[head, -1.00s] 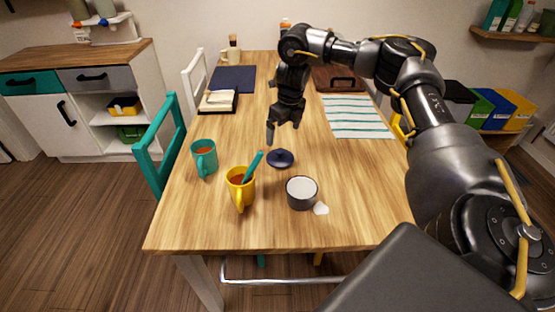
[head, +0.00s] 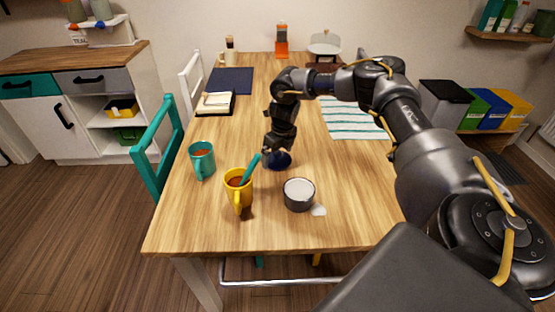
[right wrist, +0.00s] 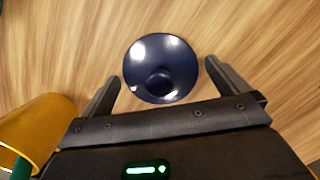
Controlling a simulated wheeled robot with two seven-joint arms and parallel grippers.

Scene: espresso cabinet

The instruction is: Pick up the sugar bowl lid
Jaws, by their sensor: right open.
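The sugar bowl lid (head: 279,160) is a dark blue disc lying on the wooden table, partly hidden by my right gripper in the head view. In the right wrist view the lid (right wrist: 160,68) shows its round knob on top. My right gripper (head: 270,155) is just above the lid. Its open fingers (right wrist: 158,80) sit to either side of the lid's near part, with nothing between them held. The sugar bowl (head: 299,194) is dark grey outside with white contents, standing uncovered to the lower right of the lid. My left gripper is not in view.
A yellow mug (head: 238,190) with a teal handle sticking out stands close to the left of the gripper. A teal mug (head: 202,160) is farther left. A small white piece (head: 319,210) lies beside the bowl. The striped cloth (head: 353,117) lies to the right. Table space behind the lid is clear.

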